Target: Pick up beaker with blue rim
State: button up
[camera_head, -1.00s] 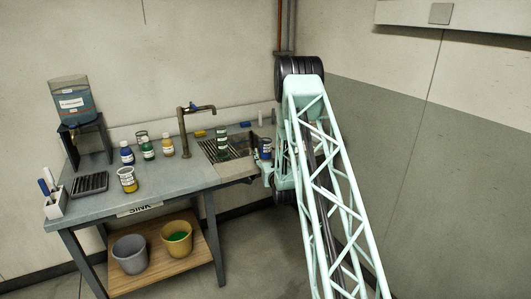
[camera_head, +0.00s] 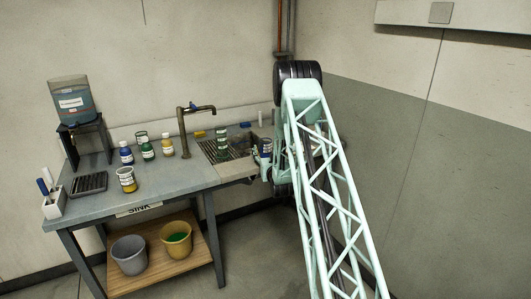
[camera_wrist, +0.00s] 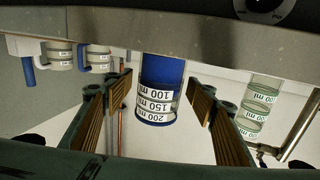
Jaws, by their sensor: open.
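The beaker with blue rim (camera_wrist: 157,101) shows upside down in the middle of the wrist view, with white volume labels. In the head view the beaker (camera_head: 266,146) stands at the right end of the sink bench, partly hidden by my arm. My gripper (camera_wrist: 160,91) is open, with one finger on each side of the beaker in the wrist view. Gaps show on both sides. I cannot tell how far the beaker lies between the fingers. In the head view my gripper (camera_head: 263,166) is small, close to the beaker and partly hidden.
A green-marked beaker (camera_head: 222,147) stands at the sink (camera_head: 218,158), and shows right in the wrist view (camera_wrist: 261,103). The tap (camera_head: 184,130) rises behind. Several bottles (camera_head: 147,149), a yellow-filled beaker (camera_head: 127,180) and a dispenser (camera_head: 72,100) stand on the left. Buckets (camera_head: 130,254) sit below.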

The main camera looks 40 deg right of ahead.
aim_at(267, 145)
jog(key=shift+c, duration=0.2)
jog(key=c, duration=1)
jog(key=shift+r, duration=0.35)
jog(key=shift+r+p, duration=0.55)
jog(key=shift+r, duration=1)
jog(key=shift+s+a+f, duration=0.1)
jog(key=shift+s+a, duration=0.15)
jog(key=shift+s, duration=0.3)
jog(key=shift+s+d+r+p+v, duration=0.1)
jog(key=shift+d+r+p+v, duration=0.15)
jog(key=shift+v, duration=2.15)
jog(key=shift+s+d+r+p+v, duration=0.2)
jog(key=shift+p+v, duration=0.1)
jog(key=shift+v, duration=2.1)
jog(key=shift+s+d+r+p+v, duration=0.1)
jog(key=shift+d+r+p+v, duration=0.15)
jog(key=shift+v, duration=2.15)
jog(key=shift+s+a, duration=0.1)
